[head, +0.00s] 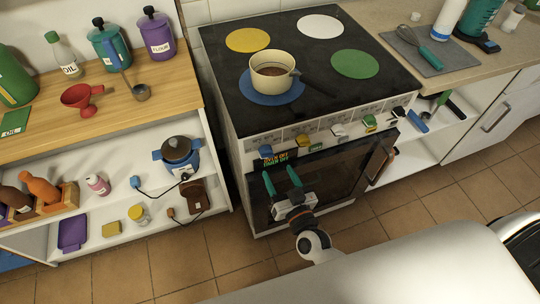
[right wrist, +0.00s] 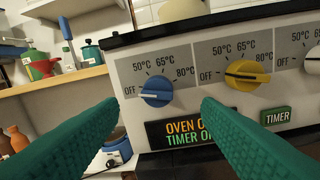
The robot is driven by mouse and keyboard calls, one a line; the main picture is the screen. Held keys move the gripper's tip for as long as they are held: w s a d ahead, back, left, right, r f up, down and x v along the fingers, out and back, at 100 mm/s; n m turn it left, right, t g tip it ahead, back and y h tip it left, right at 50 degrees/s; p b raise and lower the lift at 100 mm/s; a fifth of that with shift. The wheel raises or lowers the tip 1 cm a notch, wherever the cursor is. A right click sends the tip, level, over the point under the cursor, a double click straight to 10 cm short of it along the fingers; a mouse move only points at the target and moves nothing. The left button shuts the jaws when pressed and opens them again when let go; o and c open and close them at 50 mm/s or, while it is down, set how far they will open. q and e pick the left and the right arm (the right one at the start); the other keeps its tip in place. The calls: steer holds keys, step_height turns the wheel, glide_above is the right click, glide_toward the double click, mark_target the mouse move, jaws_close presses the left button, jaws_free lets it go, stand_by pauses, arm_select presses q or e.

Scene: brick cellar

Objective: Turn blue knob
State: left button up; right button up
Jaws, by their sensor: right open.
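The blue knob (right wrist: 157,91) is on the left of the stove's front panel. Its white mark points left toward OFF. In the head view the blue knob (head: 266,151) is at the panel's left end. My right gripper (head: 280,176) has green fingers, open and empty, pointing at the panel just below the blue knob. In the right wrist view the right gripper's fingertips (right wrist: 160,107) stand wide on either side of the blue knob, apart from it as far as I can tell. My left gripper is not in view.
A yellow knob (right wrist: 247,75) sits to the right of the blue one. A lit display (right wrist: 190,131) below reads oven and timer off. A pot (head: 271,75) stands on the blue burner (head: 262,99). The oven door (head: 330,180) lies below; a shelf unit (head: 215,150) stands left.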

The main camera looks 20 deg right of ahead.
mark_target(269, 157)
steer(key=w, duration=0.7)
steer(key=shift+a, duration=0.4)
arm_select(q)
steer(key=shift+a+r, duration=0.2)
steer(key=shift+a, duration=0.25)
arm_select(e)
steer(key=c, duration=1)
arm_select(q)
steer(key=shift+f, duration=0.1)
arm_select(e)
steer(key=shift+m, duration=0.3)
steer(key=m+b, duration=0.1)
steer(key=m, duration=0.3)
steer(key=shift+f+m, duration=0.15)
steer(key=shift+m, duration=0.15)
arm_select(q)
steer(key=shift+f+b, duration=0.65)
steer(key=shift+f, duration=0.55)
arm_select(e)
steer(key=shift+m, duration=2.3)
